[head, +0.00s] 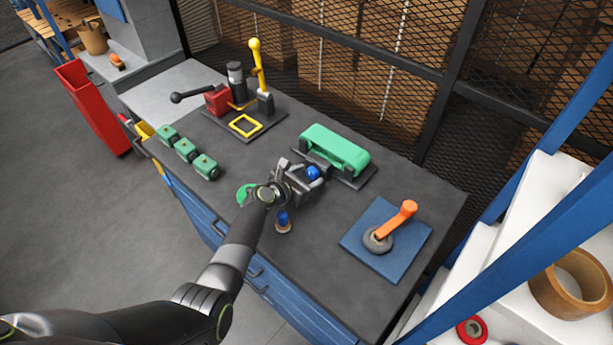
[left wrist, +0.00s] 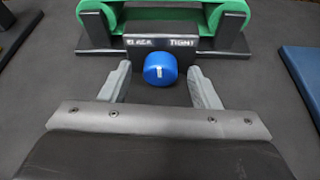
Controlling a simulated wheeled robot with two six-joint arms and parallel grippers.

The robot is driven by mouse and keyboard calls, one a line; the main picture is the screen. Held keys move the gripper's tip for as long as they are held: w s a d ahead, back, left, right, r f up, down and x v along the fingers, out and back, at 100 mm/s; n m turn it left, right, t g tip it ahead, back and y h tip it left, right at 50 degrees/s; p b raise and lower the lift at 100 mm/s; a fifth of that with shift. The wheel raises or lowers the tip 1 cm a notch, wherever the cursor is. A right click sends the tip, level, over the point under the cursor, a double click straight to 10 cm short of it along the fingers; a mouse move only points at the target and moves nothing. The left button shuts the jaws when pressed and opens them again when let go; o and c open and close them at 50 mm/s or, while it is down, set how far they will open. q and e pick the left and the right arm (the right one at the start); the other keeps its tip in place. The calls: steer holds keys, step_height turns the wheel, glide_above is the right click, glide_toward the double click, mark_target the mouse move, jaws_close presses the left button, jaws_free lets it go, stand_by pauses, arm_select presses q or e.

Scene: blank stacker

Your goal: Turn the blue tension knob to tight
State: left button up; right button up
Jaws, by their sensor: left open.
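The blue tension knob (left wrist: 160,69) sits on the front of a dark block labelled "SLACK" and "TIGHT" (left wrist: 160,42), below a green belt roller (left wrist: 165,20). A small white mark shows near the middle of the knob's face. In the head view the knob (head: 313,172) shows just past my left gripper (head: 303,184). My left gripper (left wrist: 160,88) is open, with one finger on each side of the knob; whether the fingers touch it I cannot tell. My right gripper is in neither view.
A blue plate with an orange crank (head: 403,212) lies to the right. A small blue-topped piece (head: 283,220) stands near my left forearm. Several green blocks (head: 186,150) sit at left, and a yellow-handled lever device (head: 257,65) stands behind. Bare bench lies between.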

arm_select(q)
step_height(320, 180, up, 10)
steer(key=p, duration=0.2)
steer(key=shift+f+p, duration=0.15)
steer(key=shift+p, duration=0.25)
